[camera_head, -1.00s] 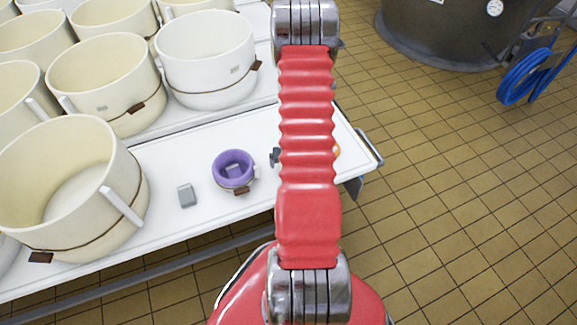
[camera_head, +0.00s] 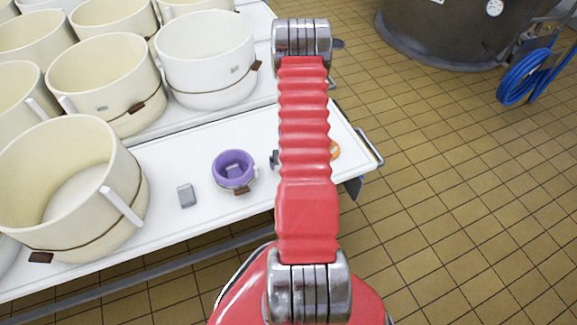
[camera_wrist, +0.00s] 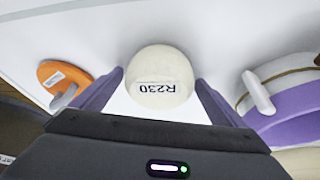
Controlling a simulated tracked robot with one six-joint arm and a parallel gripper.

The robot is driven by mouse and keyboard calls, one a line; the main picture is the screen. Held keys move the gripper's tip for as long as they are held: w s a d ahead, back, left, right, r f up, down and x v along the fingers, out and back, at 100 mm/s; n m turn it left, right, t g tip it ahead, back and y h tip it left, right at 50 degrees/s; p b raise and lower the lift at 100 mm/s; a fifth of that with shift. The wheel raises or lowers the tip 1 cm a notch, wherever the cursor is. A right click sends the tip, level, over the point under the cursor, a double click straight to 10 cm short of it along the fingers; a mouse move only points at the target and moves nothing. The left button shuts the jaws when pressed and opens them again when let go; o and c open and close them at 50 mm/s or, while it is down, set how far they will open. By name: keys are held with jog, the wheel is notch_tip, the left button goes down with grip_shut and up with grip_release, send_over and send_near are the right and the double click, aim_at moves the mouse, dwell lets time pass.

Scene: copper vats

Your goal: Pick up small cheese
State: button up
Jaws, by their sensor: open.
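The small cheese is a round, cream-white piece marked R230 (camera_wrist: 160,76), seen in the wrist view on the white table top. My gripper (camera_wrist: 160,88) is open, with its two purple fingers on either side of the cheese. I cannot tell whether either finger touches it. In the head view the cheese and most of the gripper are hidden behind my red arm; only a small dark part shows left of the arm.
A purple cup (camera_head: 233,168) and a small grey block (camera_head: 187,195) stand on the white table (camera_head: 165,235). An orange object (camera_wrist: 66,80) lies left of the cheese in the wrist view. Large cream pots (camera_head: 70,190) crowd the table's left. Tiled floor lies right.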

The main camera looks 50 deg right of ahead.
jog(key=shift+c, duration=0.4)
jog(key=c, duration=1.4)
